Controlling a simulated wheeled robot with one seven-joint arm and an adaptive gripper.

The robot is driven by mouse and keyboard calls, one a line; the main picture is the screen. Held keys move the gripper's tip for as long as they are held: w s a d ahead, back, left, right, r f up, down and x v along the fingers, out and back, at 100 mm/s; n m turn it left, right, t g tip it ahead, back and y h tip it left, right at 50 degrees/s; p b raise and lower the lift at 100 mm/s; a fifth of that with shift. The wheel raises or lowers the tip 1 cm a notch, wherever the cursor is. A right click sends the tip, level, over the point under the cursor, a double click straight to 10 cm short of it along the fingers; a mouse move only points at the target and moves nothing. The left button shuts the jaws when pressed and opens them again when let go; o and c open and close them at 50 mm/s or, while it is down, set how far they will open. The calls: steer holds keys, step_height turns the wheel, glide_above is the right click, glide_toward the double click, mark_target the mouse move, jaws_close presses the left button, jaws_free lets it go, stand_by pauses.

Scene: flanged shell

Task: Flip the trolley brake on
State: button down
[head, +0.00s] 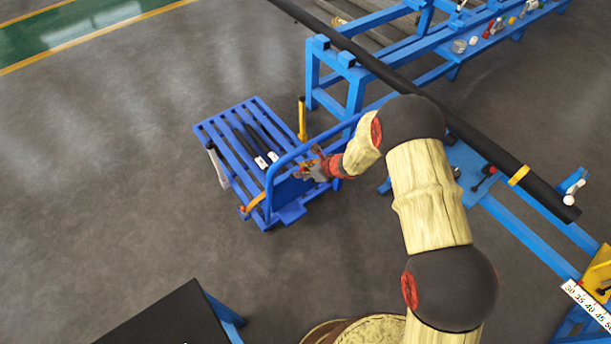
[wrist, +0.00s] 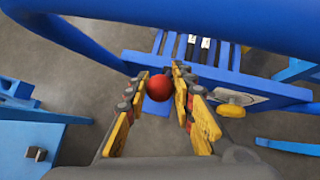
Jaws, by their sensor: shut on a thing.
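The blue slatted trolley (head: 205,135) stands on the grey floor left of my arm, with a raised blue tube handle (head: 310,145) on its near right side. It also shows in the wrist view (wrist: 225,78). My gripper (head: 312,172) is beside the handle, at the trolley's right end. In the wrist view my gripper (wrist: 158,82) is shut on a red ball knob (wrist: 159,88), which sits between the yellow fingers. The stem under the knob is hidden, so I cannot tell the brake's position.
Dark bars with white labels (head: 262,162) lie on the trolley deck. A yellow post (head: 302,118) stands behind it. A blue frame (head: 355,85) carries a long black pipe (head: 480,155) to the right. A dark-topped table (head: 165,320) is at the front. Floor to the left is clear.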

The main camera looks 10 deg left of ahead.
steer(key=shift+w+a+r, duration=0.65)
steer(key=shift+w+a, duration=0.05)
steer(key=shift+w+r, duration=0.1)
steer(key=c, duration=1.9)
jaws_free()
steer(key=o, duration=0.4)
steer(key=shift+d, duration=0.1)
steer(key=shift+c, duration=0.2)
steer(key=shift+s+f, duration=0.2)
steer(key=v, duration=1.2)
steer(key=shift+f, duration=0.1)
